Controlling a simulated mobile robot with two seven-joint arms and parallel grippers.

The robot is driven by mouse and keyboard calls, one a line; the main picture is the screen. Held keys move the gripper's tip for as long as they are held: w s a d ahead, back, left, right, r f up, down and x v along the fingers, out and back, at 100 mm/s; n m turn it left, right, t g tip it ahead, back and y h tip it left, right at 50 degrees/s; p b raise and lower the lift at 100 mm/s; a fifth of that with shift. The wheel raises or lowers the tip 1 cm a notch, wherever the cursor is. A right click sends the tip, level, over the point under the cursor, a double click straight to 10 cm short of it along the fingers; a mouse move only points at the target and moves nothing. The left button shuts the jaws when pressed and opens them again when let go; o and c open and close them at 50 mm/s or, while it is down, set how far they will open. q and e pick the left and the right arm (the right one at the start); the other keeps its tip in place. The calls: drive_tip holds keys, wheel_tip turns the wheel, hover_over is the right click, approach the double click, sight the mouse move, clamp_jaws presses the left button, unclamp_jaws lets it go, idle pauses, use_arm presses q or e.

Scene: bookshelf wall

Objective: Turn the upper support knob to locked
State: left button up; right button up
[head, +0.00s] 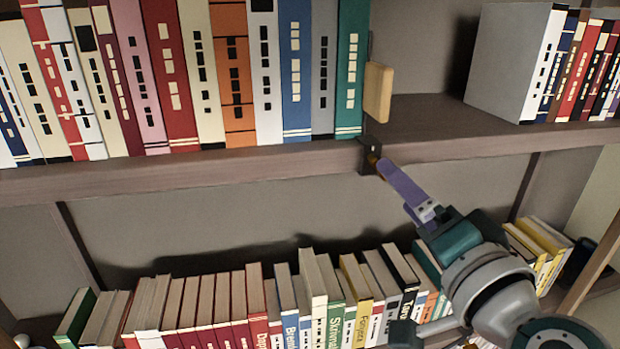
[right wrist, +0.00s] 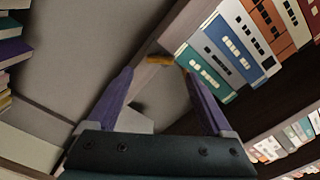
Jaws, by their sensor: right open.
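The upper support is a pale wooden block (head: 377,92) on a thin dark rod beside the green book. Its dark bracket (head: 367,157) sits on the front edge of the upper shelf. The small orange-yellow knob (head: 374,160) is at this bracket, mostly hidden by my right gripper (head: 384,167). In the right wrist view the knob (right wrist: 160,60) appears as a short bar just beyond the fingertips. My right gripper (right wrist: 156,70) is open there, one purple finger on each side. I cannot tell whether a finger touches the knob. My left gripper is out of view.
A row of upright books (head: 200,80) fills the upper shelf left of the support. The shelf (head: 425,115) right of it is bare up to more books (head: 570,65). A lower row of books (head: 255,305) stands below, behind my right arm.

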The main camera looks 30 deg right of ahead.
drive_tip(key=v, duration=0.3)
drive_tip(key=shift+s+a, duration=0.1)
drive_tip(key=shift+s, duration=0.3)
drive_tip(key=shift+a+r, duration=0.1)
drive_tip(key=s+a+n+g+y+p, duration=0.4)
drive_tip(key=a+n+g+y, duration=0.2)
drive_tip(key=a+n+y, duration=0.5)
drive_tip(key=s+d+n+g+h+p, duration=0.4)
drive_tip(key=s+g+h, duration=0.35)
drive_tip(key=s, duration=0.55)
wheel_tip(320, 180, up, 37)
drive_tip(key=p, duration=3.6)
drive_tip(key=shift+w+a+n+y, duration=0.15)
drive_tip(key=shift+w+n+y, duration=0.1)
drive_tip(key=shift+n+y, duration=0.1)
